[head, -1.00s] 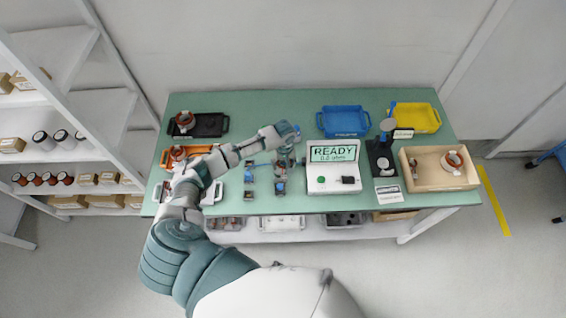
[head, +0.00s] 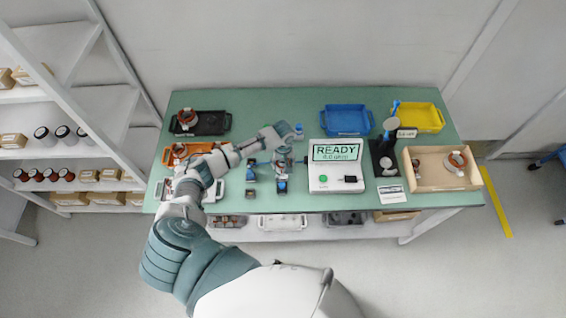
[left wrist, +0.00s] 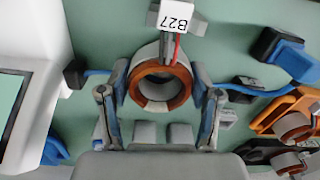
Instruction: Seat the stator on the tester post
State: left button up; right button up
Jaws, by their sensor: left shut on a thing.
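My left gripper (head: 282,162) reaches over the middle of the bench, left of the tester (head: 336,178), whose display reads READY. In the left wrist view, the gripper (left wrist: 159,108) has its two fingers on either side of a stator (left wrist: 160,82), a grey ring with a copper-orange winding, and is shut on it. I cannot make out the tester post. My right gripper is not in view.
Small fixtures with blue parts (head: 281,187) stand below the gripper. Other stators sit in the black tray (head: 214,125), orange tray (head: 199,147) and wooden tray (head: 427,180). A blue tray (head: 347,119) and yellow tray (head: 430,117) stand at the back. A dark stand (head: 383,157) is right of the tester.

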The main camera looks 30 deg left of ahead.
pick_arm(q)
jog(key=shift+a, duration=0.1)
jog(key=shift+a+f, duration=0.45)
jog(key=shift+f, duration=0.1)
jog(key=shift+s+f, duration=0.1)
jog(key=o, duration=1.5)
jog(key=shift+o, duration=0.2)
jog(key=shift+a, duration=0.1)
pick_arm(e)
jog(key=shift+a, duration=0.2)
